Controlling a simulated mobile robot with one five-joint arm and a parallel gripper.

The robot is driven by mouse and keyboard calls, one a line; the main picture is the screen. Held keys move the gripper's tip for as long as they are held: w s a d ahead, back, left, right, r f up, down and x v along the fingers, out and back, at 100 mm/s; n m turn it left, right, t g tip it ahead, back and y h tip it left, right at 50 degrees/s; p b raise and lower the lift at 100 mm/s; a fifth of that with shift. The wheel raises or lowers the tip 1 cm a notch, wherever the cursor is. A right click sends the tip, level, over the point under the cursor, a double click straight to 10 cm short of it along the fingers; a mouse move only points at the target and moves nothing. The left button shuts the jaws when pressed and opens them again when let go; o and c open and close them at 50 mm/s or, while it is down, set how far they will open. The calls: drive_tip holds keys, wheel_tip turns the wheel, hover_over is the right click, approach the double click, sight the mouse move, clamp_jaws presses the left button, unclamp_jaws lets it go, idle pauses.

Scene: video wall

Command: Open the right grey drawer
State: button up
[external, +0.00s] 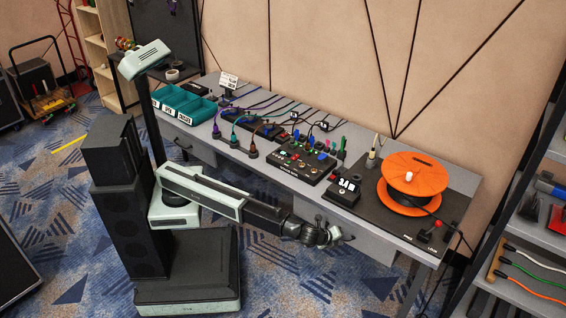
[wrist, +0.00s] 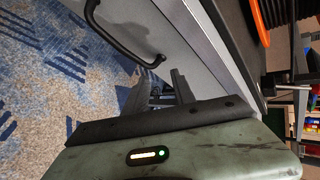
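The right grey drawer (external: 373,244) is under the right part of the desk, its front partly hidden by my arm. In the wrist view its grey front (wrist: 187,48) runs diagonally and looks flush beneath the desk edge. Its black bar handle (wrist: 118,38) is at upper left; I cannot make out this handle in the external view. My gripper (external: 345,238) is in front of the drawer. In the wrist view my gripper (wrist: 162,82) has its fingers apart with nothing between them. The fingertips are close to the near end of the handle; contact is unclear.
The grey desk (external: 455,178) carries an orange cable reel (external: 414,172), a black control box (external: 300,160) and teal bins (external: 185,108). A left drawer (external: 178,140) has its own handle. A shelf (external: 530,235) stands at right.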

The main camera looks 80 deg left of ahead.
drive_tip(key=s+a+f+n+t+y+b, duration=0.1)
drive_tip(key=s+f+n+t+y+b, duration=0.5)
drive_tip(key=b, duration=1.4)
drive_tip(key=w+a+y, duration=0.1)
drive_tip(key=w+a+n+g+y, duration=0.1)
drive_tip(key=w+a, duration=0.1)
drive_tip(key=w+a+r+y+p, duration=0.1)
drive_tip(key=w+a, duration=0.1)
drive_tip(key=shift+w+a+n+g, duration=0.2)
drive_tip(key=shift+w+n+g, duration=0.05)
drive_tip(key=shift+n+g, duration=0.05)
clamp_jaws()
